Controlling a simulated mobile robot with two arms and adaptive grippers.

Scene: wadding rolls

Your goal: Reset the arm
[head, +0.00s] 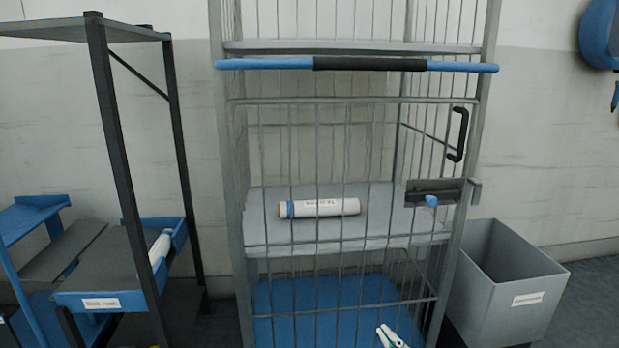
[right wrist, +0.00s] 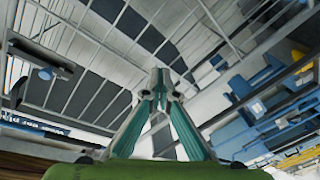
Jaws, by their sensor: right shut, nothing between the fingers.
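My right gripper (head: 387,330) shows at the bottom of the head view, in front of the lower part of the wire cage trolley (head: 232,180). Only its pale and green finger ends are in the frame. In the right wrist view its two long fingers (right wrist: 160,80) lean together and meet at the tips, with nothing between them. A white roll with blue and tan ends (head: 325,208) lies on the trolley's middle shelf, behind the bars and apart from the gripper. My left gripper is in neither view.
The cage front has a blue bar (head: 270,64), a black handle (head: 459,134) and a latch (head: 435,192). A grey bin (head: 510,290) stands at the right. At the left, a dark rack (head: 115,150) stands by a blue tray (head: 100,301) with a white roll (head: 160,248).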

